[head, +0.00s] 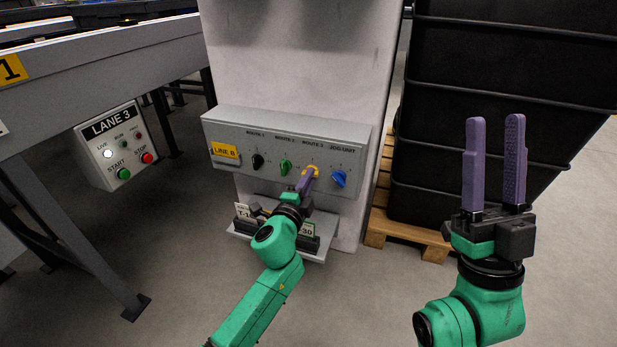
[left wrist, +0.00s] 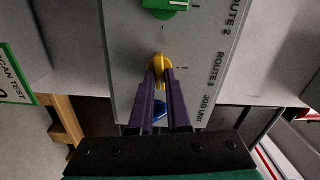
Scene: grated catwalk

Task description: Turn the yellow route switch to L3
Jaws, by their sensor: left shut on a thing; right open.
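The yellow route switch (head: 311,169) is on the grey panel (head: 225,126), under the label ROUTE 3, between the green and blue knobs. My left gripper (head: 306,179) is shut on the yellow switch. In the left wrist view the yellow switch (left wrist: 157,66) sits between the tips of my purple fingers (left wrist: 160,80). The fingers hide part of it, and I cannot read which position it points to. My right gripper (head: 495,135) is open and empty, raised in front of the black crates.
A black knob (head: 258,161), a green knob (head: 285,167) and a blue knob (head: 339,178) share the panel. A small shelf (head: 318,254) with cards is below it. The LANE 3 box (head: 116,146) is at left. Black crates (head: 430,130) stand on a pallet (head: 400,232) at right.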

